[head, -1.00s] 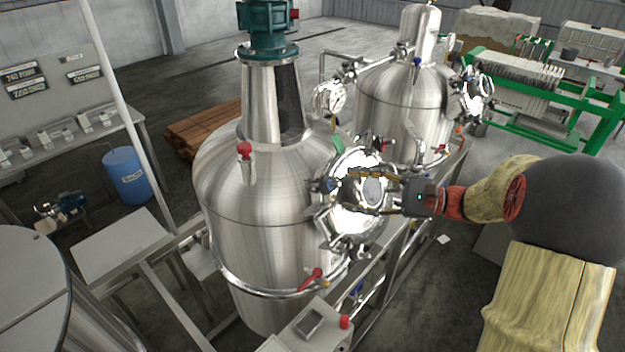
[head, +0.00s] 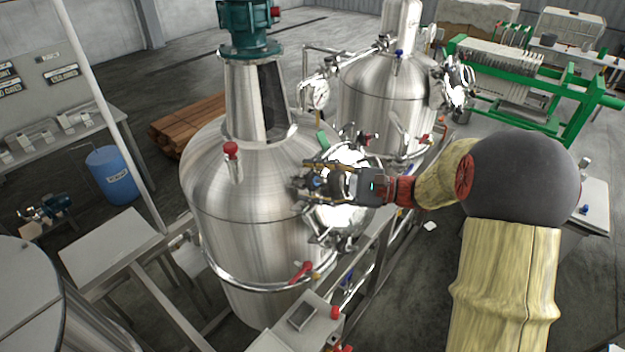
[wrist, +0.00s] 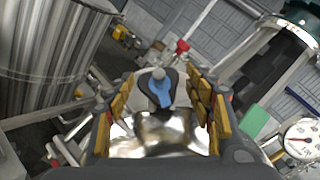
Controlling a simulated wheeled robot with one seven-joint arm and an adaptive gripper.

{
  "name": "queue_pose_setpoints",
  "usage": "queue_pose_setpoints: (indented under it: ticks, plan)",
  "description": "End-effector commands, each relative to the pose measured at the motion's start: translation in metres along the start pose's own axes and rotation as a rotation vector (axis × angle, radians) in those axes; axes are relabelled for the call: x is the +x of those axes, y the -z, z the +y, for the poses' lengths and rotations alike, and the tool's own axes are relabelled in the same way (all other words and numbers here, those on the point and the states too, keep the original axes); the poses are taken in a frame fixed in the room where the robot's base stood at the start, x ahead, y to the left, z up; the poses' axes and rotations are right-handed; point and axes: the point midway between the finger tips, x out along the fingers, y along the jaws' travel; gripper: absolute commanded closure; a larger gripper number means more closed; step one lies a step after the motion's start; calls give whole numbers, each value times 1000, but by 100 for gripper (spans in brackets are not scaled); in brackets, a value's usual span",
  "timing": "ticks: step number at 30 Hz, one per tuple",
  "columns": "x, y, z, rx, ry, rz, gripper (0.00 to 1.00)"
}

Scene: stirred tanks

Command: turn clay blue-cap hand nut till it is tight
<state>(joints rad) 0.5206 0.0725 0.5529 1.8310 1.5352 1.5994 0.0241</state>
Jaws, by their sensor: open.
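In the wrist view, a hand nut with a pale grey and dark body and a blue part (wrist: 158,98) lies between the two yellow-padded fingers of my gripper (wrist: 160,84). The fingers are apart, with visible gaps on both sides of it. In the head view, my gripper (head: 308,180) is at the left edge of the shiny round hatch (head: 350,215) on the near steel tank (head: 235,200). The fingers hide much of the nut there, and its tightness cannot be told.
Other clamps and fittings ring the hatch. A pressure gauge (head: 319,94) stands above it and also shows in the wrist view (wrist: 300,140). A red-handled valve (head: 231,150) is on the tank top. A second steel tank (head: 385,100) stands behind.

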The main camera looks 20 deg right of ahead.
Motion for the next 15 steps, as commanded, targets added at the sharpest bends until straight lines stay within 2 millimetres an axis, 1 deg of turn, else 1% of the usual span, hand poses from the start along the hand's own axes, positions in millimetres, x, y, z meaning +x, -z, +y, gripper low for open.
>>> queue_pose_setpoints:
  ticks: [2, 15]
  plan:
    - [0, 0, 0, 0, 0, 0, 47]
    - [0, 0, 0, 0, 0, 0, 71]
